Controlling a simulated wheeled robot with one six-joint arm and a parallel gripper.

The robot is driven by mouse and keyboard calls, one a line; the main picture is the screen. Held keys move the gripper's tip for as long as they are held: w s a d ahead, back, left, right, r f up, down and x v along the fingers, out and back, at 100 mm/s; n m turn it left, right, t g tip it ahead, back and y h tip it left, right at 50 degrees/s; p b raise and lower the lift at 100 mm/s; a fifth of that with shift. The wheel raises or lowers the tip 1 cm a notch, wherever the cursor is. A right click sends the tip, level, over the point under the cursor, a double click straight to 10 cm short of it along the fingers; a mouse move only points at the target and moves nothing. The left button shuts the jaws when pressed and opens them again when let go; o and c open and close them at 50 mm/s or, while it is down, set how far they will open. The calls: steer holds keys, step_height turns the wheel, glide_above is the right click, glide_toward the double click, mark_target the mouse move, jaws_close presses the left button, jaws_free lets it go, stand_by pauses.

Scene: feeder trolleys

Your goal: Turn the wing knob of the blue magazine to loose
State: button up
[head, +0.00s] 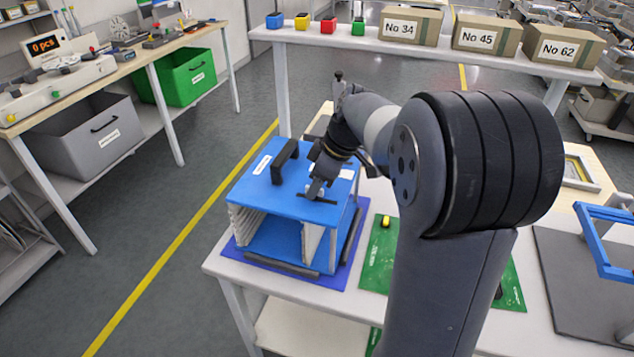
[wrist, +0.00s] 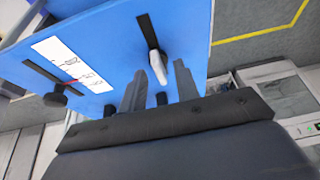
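The blue magazine (head: 262,190) stands on a blue mat at the left of the white table, with a black handle (head: 284,160) on top. In the wrist view its blue top (wrist: 110,40) fills the upper left. A pale grey wing knob (wrist: 157,68) stands at the end of a dark slot there; it also shows in the head view (head: 315,188). My gripper (wrist: 160,70) is over the top face, fingers apart, one on each side of the knob. A gap shows on both sides; contact cannot be told. The fingertips are hard to make out in the head view.
A green mat (head: 378,262) lies right of the magazine. A shelf behind bears small coloured bins and cardboard boxes (head: 485,36). Floor to the left is open.

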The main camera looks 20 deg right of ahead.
steer(key=v, duration=1)
steer(key=shift+d+r, duration=0.2)
steer(key=shift+r, duration=0.15)
steer(key=shift+s, duration=0.1)
steer(key=x, duration=1.1)
steer(key=shift+a, duration=0.1)
steer(key=shift+r, duration=0.1)
